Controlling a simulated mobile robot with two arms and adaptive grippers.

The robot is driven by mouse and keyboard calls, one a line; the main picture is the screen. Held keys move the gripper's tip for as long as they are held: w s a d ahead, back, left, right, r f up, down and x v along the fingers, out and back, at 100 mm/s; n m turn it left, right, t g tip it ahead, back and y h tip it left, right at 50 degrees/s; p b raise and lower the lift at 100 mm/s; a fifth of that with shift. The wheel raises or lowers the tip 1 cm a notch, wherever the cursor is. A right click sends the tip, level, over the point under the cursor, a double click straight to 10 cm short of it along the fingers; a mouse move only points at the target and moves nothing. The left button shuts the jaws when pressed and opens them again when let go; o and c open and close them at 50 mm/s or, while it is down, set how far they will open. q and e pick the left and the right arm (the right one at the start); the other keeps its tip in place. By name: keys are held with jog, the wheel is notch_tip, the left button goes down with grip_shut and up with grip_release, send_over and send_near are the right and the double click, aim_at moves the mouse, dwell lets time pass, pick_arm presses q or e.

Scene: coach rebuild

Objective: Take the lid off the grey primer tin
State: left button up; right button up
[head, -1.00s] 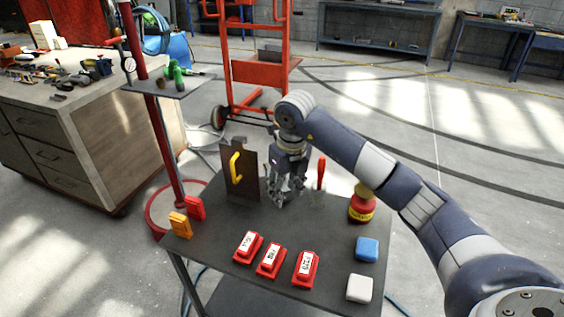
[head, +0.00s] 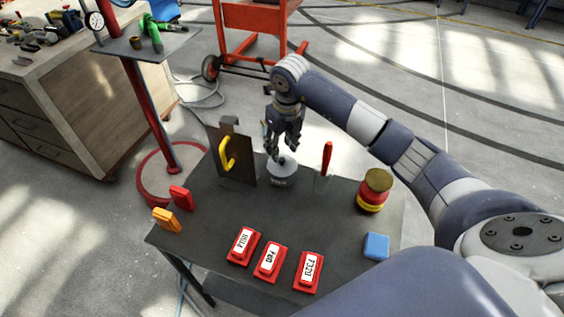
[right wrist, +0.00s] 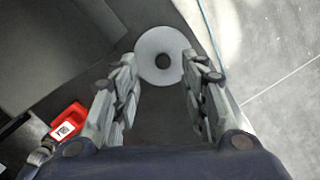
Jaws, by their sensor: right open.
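The grey primer tin (head: 283,178) stands upright near the back of the dark table, with its lid (head: 276,164) on top. A small dark knob or hole marks the lid's middle. My right gripper (head: 283,150) points down just above the lid, its fingers partly hiding it. In the right wrist view the lid shows as a pale round disc (right wrist: 150,48), ahead of and between the open, empty fingers (right wrist: 160,92). Whether any fingertip touches the lid is unclear. My left gripper is not in view.
A dark upright plate with a yellow handle (head: 225,152) stands close left of the tin. A red-handled tool (head: 327,158) stands close right. A red-yellow container (head: 373,190), a blue block (head: 376,246) and red labelled blocks (head: 269,262) are also on the table (head: 205,218).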

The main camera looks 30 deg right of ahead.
aim_at(282, 159)
notch_tip(282, 159, down, 4)
jog(key=shift+w+d+f+p, duration=0.1)
jog(key=shift+d+f+p, duration=0.1)
jog(key=shift+p, duration=0.8)
jog(key=shift+f, duration=0.3)
jog(key=shift+w+f, duration=0.1)
jog(key=shift+c, duration=0.5)
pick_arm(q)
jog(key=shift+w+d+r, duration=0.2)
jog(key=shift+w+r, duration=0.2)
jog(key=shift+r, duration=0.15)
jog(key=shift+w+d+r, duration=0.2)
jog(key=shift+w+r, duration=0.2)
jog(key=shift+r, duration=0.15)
pick_arm(e)
grip_shut()
